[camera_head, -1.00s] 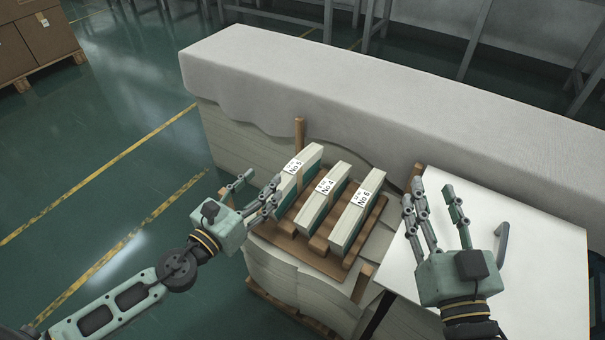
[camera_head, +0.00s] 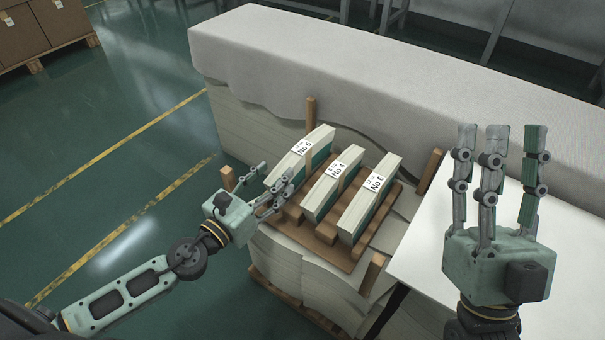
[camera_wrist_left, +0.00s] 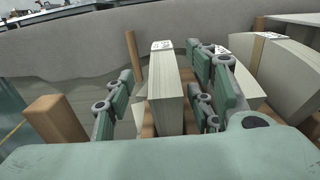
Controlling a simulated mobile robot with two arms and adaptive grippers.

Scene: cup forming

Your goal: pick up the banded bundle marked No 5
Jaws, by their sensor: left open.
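The banded bundle No 5 (camera_head: 291,166) is a long pale block with a green side and a white label. It is the leftmost of three bundles on a wooden rack. My left gripper (camera_head: 270,180) is open at its near end. In the left wrist view the bundle (camera_wrist_left: 167,98) stands upright between the spread fingers of the left gripper (camera_wrist_left: 160,88). Gaps show beside it, and I cannot tell whether any finger touches it. My right gripper (camera_head: 502,138) is open and empty, raised with fingers pointing up, over the white table.
Bundles No 4 (camera_head: 329,186) and No 6 (camera_head: 366,205) stand to the right of No 5. Wooden posts (camera_head: 310,112) rise around the rack (camera_head: 328,246). A long grey covered stack (camera_head: 400,85) lies behind. The white table (camera_head: 430,235) is at right.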

